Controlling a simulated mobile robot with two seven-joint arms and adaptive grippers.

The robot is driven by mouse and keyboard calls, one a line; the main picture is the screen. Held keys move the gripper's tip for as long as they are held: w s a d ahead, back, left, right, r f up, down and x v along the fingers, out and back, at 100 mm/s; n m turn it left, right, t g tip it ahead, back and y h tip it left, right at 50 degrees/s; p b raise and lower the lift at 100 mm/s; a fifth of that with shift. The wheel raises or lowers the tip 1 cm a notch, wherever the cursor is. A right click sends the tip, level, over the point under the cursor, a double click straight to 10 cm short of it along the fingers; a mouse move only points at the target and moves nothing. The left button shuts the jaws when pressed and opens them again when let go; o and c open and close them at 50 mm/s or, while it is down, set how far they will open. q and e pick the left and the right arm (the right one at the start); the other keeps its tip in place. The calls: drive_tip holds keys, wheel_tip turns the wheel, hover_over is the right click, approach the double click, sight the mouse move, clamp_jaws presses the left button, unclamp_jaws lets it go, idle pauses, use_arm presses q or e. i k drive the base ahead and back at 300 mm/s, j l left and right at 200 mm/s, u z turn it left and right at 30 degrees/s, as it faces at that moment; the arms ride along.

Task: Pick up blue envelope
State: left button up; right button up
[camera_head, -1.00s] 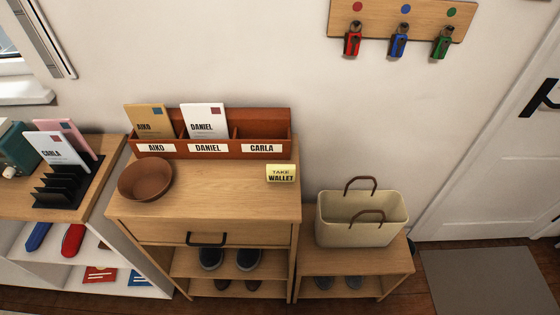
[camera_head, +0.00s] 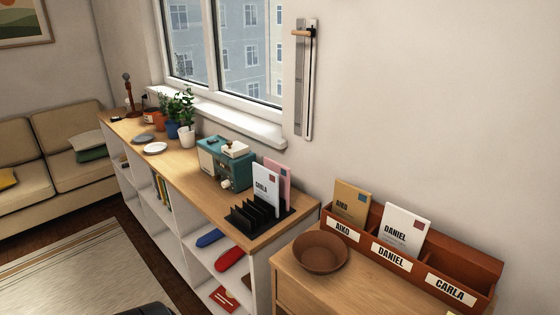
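No plainly blue envelope shows in this view. A pale, near-white envelope marked CARLA (camera_head: 265,186) stands upright in a black slotted rack (camera_head: 250,222) on the end of the long wooden-topped shelf. A pink envelope (camera_head: 284,182) stands right behind it, partly hidden. A tan envelope marked AIKO (camera_head: 351,202) and a white envelope marked DANIEL (camera_head: 405,232) stand in the brown three-compartment organizer (camera_head: 345,232), in the AIKO and DANIEL compartments. The CARLA compartment looks empty. Neither of my grippers is in view.
A brown bowl (camera_head: 320,254) sits on the cabinet before the organizer. A teal radio (camera_head: 226,163) stands left of the rack, with potted plants (camera_head: 184,115) farther along. Blue (camera_head: 209,238) and red items lie on the shelf below. A rug (camera_head: 85,262) and sofa (camera_head: 55,160) are left.

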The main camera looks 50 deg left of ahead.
sight(266, 182)
drive_tip(key=i+j+u, duration=0.1)
drive_tip(key=u, duration=1.6)
drive_tip(key=j, duration=0.05)
